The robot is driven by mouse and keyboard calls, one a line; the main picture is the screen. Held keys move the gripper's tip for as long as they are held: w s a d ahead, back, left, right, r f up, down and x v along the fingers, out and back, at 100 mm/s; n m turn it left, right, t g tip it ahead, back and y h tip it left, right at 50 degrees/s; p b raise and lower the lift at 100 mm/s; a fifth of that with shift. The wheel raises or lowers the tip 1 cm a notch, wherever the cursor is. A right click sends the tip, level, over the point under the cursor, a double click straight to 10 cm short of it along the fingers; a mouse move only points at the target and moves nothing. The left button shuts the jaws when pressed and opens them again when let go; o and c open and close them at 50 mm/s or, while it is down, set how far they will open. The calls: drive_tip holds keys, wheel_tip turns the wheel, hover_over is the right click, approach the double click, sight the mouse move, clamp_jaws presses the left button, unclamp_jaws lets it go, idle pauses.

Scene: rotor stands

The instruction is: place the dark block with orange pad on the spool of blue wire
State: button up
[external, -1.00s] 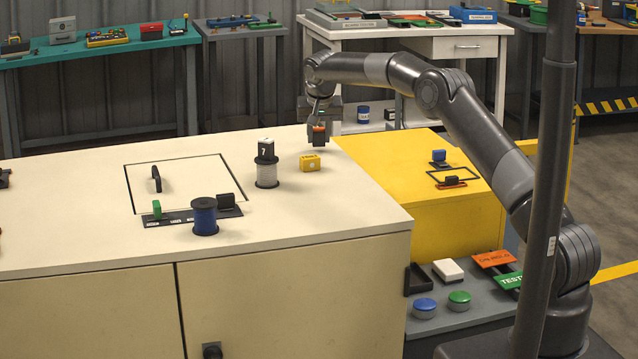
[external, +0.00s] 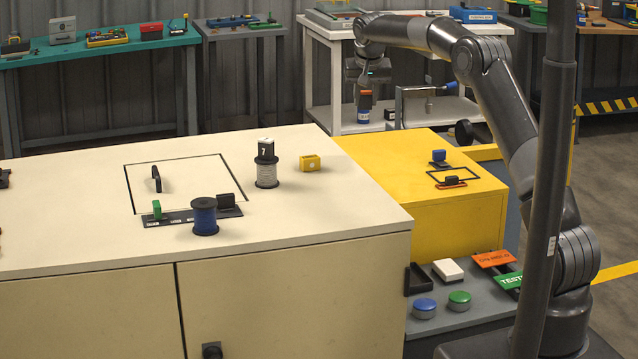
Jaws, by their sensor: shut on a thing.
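The dark block with orange pad (external: 365,101) is held in my gripper (external: 366,89). My gripper is shut on it, with the orange part uppermost, in the air beyond the cream cabinet's far right corner. The spool of blue wire (external: 204,217) stands upright on the cream cabinet top (external: 290,220), near its front edge, with dark flanges and nothing on top. My gripper is far to the right of and behind this spool.
A white-wire spool (external: 267,174) carries a dark block marked 7 (external: 266,148). A yellow block (external: 310,163) lies to its right. A green block (external: 156,209) and a black block (external: 226,200) stand near the blue spool. A yellow cabinet (external: 450,215) adjoins at right.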

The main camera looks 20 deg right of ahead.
drive_tip(key=s+a+r+n+y, duration=0.15)
drive_tip(key=s+a+n, duration=0.35)
drive_tip(key=a, duration=0.5)
drive_tip(key=s+a+r+n+y, duration=0.1)
drive_tip(key=s+a+r+n, duration=0.1)
drive_tip(key=s+a, duration=0.55)
drive_tip(key=s+a+r+n+g+y, duration=0.25)
drive_tip(key=s+a+n, duration=0.65)
drive_tip(key=s+a, duration=0.9)
approach(199, 202)
drive_tip(key=shift+w+a+f, duration=0.5)
drive_tip(key=shift+a, duration=0.15)
drive_tip(key=shift+s+a+f, duration=0.15)
drive_tip(key=shift+a+f, duration=0.15)
drive_tip(key=shift+a, duration=0.05)
drive_tip(key=shift+f, duration=1.9)
drive_tip(key=shift+f, duration=0.15)
drive_tip(key=o, duration=1)
drive_tip(key=shift+c, duration=0.2)
